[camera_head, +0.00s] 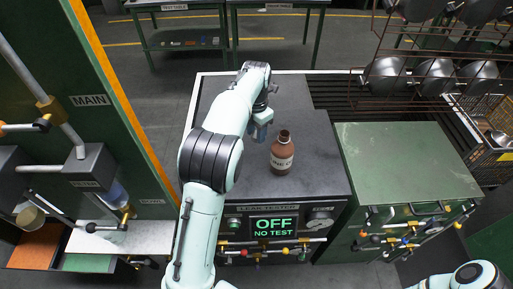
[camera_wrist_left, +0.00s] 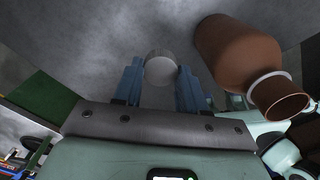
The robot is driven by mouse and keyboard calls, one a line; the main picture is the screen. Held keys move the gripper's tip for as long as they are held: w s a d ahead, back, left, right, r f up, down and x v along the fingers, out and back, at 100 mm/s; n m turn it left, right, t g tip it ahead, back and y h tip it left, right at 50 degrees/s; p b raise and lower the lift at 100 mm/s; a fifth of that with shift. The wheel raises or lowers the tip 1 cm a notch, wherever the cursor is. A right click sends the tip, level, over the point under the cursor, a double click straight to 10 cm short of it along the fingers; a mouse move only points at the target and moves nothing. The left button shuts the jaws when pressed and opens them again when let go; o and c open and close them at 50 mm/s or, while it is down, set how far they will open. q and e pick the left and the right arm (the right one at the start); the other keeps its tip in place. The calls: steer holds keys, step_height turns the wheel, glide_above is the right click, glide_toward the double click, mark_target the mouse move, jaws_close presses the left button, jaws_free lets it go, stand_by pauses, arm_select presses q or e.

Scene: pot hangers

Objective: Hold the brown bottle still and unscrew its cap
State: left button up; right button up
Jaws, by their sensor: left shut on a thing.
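The brown bottle (camera_head: 282,155) stands upright on the dark top of the leak tester. Its label faces me. In the wrist view the bottle (camera_wrist_left: 238,52) is at the upper right, with a pale ring around its neck and no cap on its mouth. My left gripper (camera_head: 262,130) is just left of the bottle and apart from it. In the wrist view its blue fingers (camera_wrist_left: 160,85) are shut on a round whitish cap (camera_wrist_left: 160,68). My right gripper is out of view; only a piece of my right arm shows at the lower right.
The leak tester (camera_head: 325,185) shows "OFF NO TEST" on its front screen (camera_head: 274,227). A green cabinet (camera_head: 405,165) adjoins it on the right. A rack with dark pots (camera_head: 435,75) stands at the upper right. A green MAIN panel (camera_head: 85,95) with pipes is at the left.

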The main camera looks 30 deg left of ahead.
mark_target(256, 155)
arm_select(q)
step_height(256, 155, down, 8)
steer(key=shift+f, duration=0.25)
steer(key=shift+f, duration=0.15)
steer(key=o, duration=1.2)
steer(key=shift+c, duration=0.2)
step_height(256, 155, up, 12)
steer(key=shift+r, duration=0.2)
